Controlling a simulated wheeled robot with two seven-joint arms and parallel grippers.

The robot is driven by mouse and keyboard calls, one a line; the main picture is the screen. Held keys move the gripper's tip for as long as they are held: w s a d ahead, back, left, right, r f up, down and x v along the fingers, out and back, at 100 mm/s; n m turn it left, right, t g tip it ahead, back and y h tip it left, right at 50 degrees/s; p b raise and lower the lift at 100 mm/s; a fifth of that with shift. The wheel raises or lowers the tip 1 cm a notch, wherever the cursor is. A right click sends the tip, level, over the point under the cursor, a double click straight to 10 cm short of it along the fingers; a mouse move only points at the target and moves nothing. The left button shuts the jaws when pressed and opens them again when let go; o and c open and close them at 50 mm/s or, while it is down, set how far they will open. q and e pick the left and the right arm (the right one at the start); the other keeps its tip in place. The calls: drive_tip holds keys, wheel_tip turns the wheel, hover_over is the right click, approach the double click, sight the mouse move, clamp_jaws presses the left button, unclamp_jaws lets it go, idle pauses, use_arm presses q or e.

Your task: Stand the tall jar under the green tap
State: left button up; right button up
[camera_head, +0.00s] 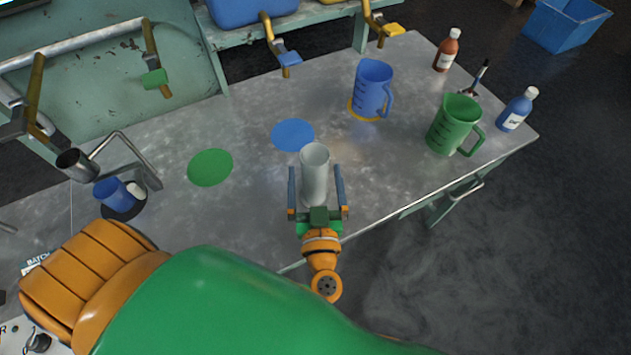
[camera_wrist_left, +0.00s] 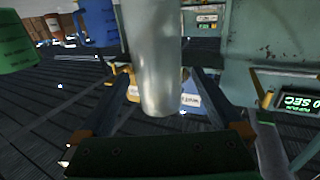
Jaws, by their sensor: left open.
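The tall jar (camera_head: 314,175), a pale grey cylinder, stands upright near the table's front edge. My left gripper (camera_head: 315,172) is open, with one finger on each side of the jar. The jar also shows between the fingers in the left wrist view (camera_wrist_left: 157,60). I cannot tell whether either finger touches it. The green tap (camera_head: 154,79) hangs at the upper left in the head view. A green disc (camera_head: 210,167) lies on the table below and right of it. My right gripper is not in view.
A blue disc (camera_head: 293,134) lies behind the jar, below the blue tap (camera_head: 288,58). A blue jug (camera_head: 373,87) stands on a yellow disc. A green jug (camera_head: 453,124) and bottles stand at right. A bent metal tube (camera_head: 135,155) and blue cup (camera_head: 112,192) are left of the green disc.

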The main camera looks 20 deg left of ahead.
sight(314, 157)
use_arm(q)
drive_tip(key=x, duration=0.5)
drive_tip(key=shift+w+a+p, duration=0.15)
drive_tip(key=shift+w+p, duration=0.2)
drive_tip(key=shift+s+r, duration=0.1)
clamp_jaws()
